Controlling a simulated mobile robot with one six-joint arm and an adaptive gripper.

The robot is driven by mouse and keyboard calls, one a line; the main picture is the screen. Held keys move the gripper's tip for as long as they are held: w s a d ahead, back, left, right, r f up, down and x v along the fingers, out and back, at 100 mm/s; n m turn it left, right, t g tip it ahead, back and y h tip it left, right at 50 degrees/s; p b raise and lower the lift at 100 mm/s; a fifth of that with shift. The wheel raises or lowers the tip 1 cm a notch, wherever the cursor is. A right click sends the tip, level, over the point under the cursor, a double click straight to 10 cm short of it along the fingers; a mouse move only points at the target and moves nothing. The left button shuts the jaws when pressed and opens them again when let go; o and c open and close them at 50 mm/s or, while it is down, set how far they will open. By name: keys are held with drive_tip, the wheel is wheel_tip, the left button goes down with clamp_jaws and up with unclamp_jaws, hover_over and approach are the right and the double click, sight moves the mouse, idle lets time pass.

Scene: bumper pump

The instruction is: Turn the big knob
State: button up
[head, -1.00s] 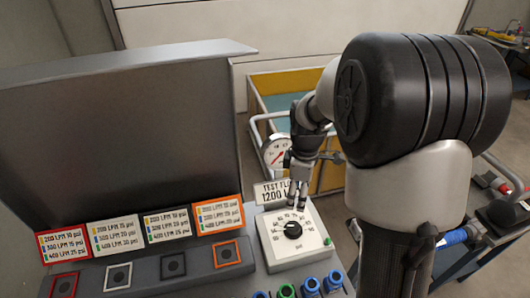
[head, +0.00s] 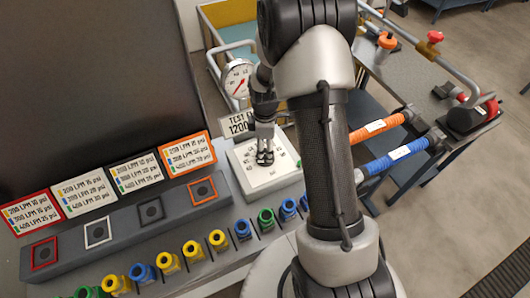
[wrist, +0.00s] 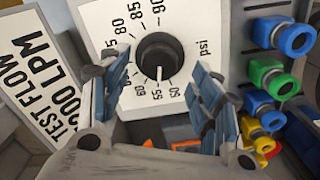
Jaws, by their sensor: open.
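The big knob (wrist: 160,59) is round and black, with a white pointer line, on a white dial plate (wrist: 112,14) marked in psi. In the wrist view the pointer aims down, near the 55 mark. My gripper (wrist: 162,88) is open, its two fingers on either side of the knob in that view and apart from it. In the head view my gripper (head: 265,157) is over the dial plate (head: 284,174) and hides most or all of the knob. I cannot tell the exact gap between fingertips and plate.
A "TEST FLOW" sign (wrist: 32,80) stands beside the dial. Coloured hose fittings (head: 219,240) line the panel's front edge. A pressure gauge (head: 237,80) is behind the dial. Orange hose (head: 378,128) and blue hose (head: 400,152) lie to the right.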

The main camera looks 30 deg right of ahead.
sight(265, 156)
drive_tip(key=shift+f, duration=1.35)
drive_tip(key=shift+c, duration=0.3)
drive_tip(key=c, duration=1)
